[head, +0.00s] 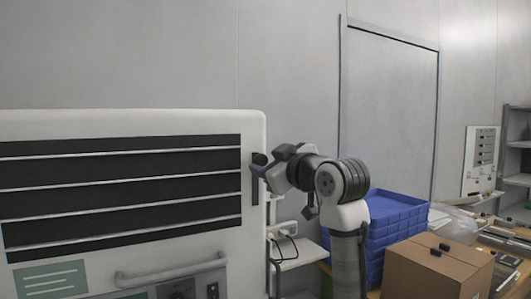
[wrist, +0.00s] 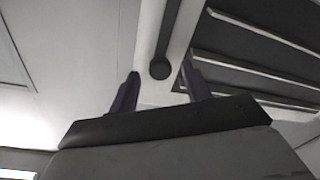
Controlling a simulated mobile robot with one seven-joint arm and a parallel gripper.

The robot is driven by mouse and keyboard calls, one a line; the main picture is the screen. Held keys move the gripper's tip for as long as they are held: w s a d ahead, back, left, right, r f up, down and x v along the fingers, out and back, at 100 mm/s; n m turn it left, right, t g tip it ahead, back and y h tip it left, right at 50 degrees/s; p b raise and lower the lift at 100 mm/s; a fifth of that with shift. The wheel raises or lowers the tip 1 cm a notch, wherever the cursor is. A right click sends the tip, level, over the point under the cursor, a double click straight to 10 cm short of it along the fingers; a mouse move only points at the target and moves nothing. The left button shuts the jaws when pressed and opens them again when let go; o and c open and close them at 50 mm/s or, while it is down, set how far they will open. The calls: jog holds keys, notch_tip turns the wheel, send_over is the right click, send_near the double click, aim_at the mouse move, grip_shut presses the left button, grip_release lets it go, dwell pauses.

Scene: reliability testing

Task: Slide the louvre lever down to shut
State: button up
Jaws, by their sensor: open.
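The louvre panel (head: 120,176) is the dark opening with pale slats on the white cabinet at the left. Its slats also show in the wrist view (wrist: 262,50). The lever (head: 260,159) has a dark round knob at the panel's right side, near the top of a dark vertical slot (head: 255,190). In the wrist view the knob (wrist: 160,70) shows between and just beyond the fingertips. My gripper (wrist: 160,80) is open, with one finger on each side of the knob in that picture. I cannot tell whether a finger touches it.
A grey handle bar (head: 170,269) sticks out from the cabinet below the louvres. Stacked blue crates (head: 395,215) and a cardboard box (head: 437,268) stand to the right of my arm. A small shelf with cables (head: 300,252) is beside the cabinet.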

jog(key=shift+x, duration=0.8)
jog(key=shift+c, duration=0.5)
grip_shut()
